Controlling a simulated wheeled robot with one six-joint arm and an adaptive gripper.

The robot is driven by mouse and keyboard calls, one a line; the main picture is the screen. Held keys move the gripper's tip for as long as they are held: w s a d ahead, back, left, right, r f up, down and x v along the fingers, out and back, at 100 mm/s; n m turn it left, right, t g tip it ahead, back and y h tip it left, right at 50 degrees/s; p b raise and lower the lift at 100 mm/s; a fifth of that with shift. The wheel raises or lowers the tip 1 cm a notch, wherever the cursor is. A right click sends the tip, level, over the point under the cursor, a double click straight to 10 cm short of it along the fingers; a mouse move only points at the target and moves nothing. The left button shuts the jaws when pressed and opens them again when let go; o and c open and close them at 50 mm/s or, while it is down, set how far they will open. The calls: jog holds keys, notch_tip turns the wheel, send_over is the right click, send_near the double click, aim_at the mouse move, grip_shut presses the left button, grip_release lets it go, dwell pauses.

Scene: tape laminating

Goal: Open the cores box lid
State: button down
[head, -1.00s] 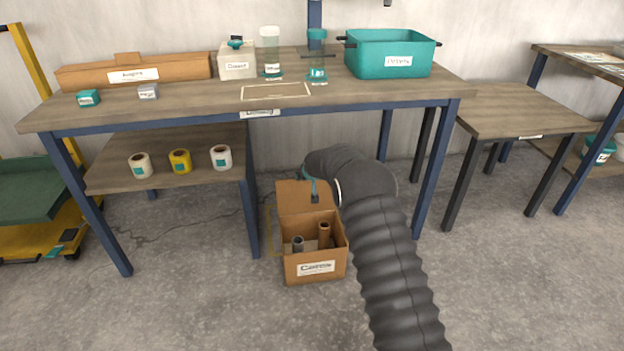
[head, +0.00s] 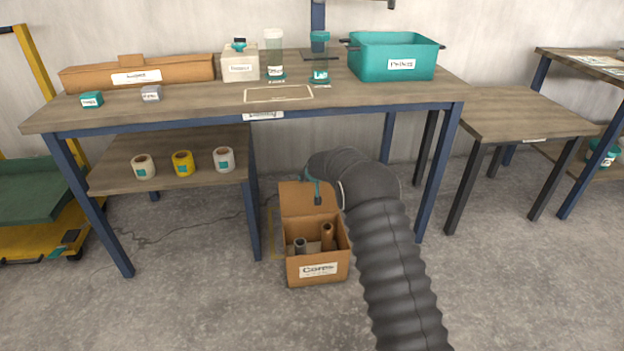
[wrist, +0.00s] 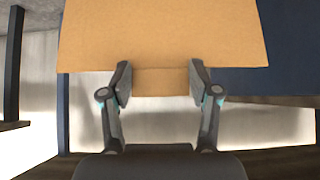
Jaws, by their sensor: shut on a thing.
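The cores box (head: 318,268) is an orange-brown carton with a white label, standing on the floor under the workbench. Its lid (head: 307,199) is raised and stands up at the back of the box, so the inside shows. Two cores (head: 327,236) stand inside, one brown and one grey. My gripper (head: 318,199) is at the lid's edge; my dark ribbed arm comes in from the right. In the wrist view the gripper (wrist: 160,82) is shut on a narrow tab of the lid (wrist: 162,35), with a finger on each side.
The workbench (head: 185,108) stands over the box, with its legs to either side. A lower shelf (head: 120,178) at left holds three tape rolls (head: 183,163). A teal bin (head: 392,58) sits on top. Bare floor lies in front of the box.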

jog(key=shift+r, duration=0.15)
jog(key=shift+c, duration=1.3)
grip_release()
jog(key=v, duration=1.2)
jog(key=shift+a, duration=0.1)
